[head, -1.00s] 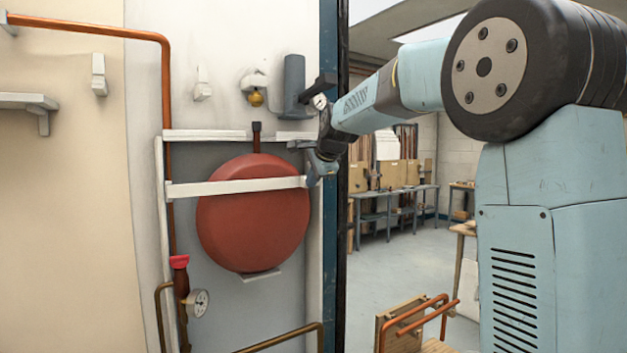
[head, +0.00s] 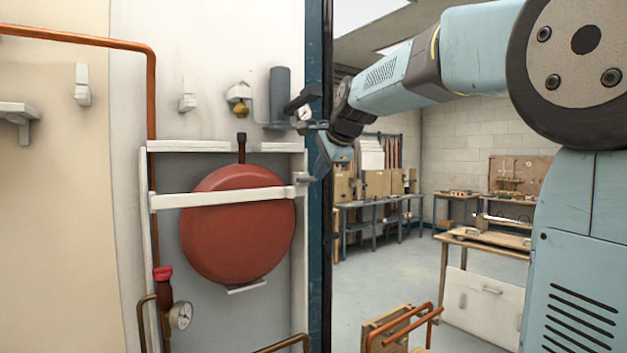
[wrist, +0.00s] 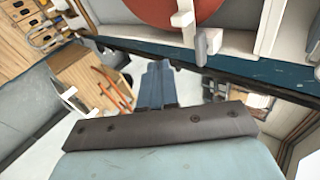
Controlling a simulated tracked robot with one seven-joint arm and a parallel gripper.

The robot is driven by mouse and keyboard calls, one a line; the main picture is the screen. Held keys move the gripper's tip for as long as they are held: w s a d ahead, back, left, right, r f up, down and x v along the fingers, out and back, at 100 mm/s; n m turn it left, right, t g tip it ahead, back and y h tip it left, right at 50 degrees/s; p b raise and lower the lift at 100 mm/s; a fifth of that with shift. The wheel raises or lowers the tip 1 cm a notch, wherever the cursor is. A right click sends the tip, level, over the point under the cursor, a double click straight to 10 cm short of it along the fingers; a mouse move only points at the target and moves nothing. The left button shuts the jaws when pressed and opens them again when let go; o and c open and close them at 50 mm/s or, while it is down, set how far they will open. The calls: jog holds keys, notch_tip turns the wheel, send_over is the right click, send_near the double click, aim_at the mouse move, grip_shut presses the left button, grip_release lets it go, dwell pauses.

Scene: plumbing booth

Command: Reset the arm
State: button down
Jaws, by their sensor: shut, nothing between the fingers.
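My arm reaches in from the right in the head view, with its end in front of the dark blue post (head: 318,230) at the booth's right edge.
A pressure gauge (head: 181,316) and copper pipe (head: 151,100) are on the booth wall at left. A small wooden stand with copper pipe (head: 400,325) is low in the middle. Workbenches (head: 380,205) stand behind. The grey floor (head: 375,270) between has free room.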

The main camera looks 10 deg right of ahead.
jog(key=s+d+f+n+g+h, duration=0.1)
jog(key=s+f+n, duration=0.4)
jog(key=s, duration=0.6)
jog(key=s+d+f+n+g+h, duration=0.1)
jog(key=s+d+f+n, duration=0.2)
jog(key=s+f, duration=0.7)
jog(key=s+d+f+n+g, duration=0.1)
jog(key=s+f+n, duration=0.5)
jog(key=s, duration=0.6)
notch_tip(320, 180, down, 2)
jog(key=shift+s+d+f+n+h, duration=0.1)
jog(key=shift+s+d+n+h, duration=0.2)
jog(key=shift+d, duration=0.4)
jog(key=shift+w, duration=0.1)
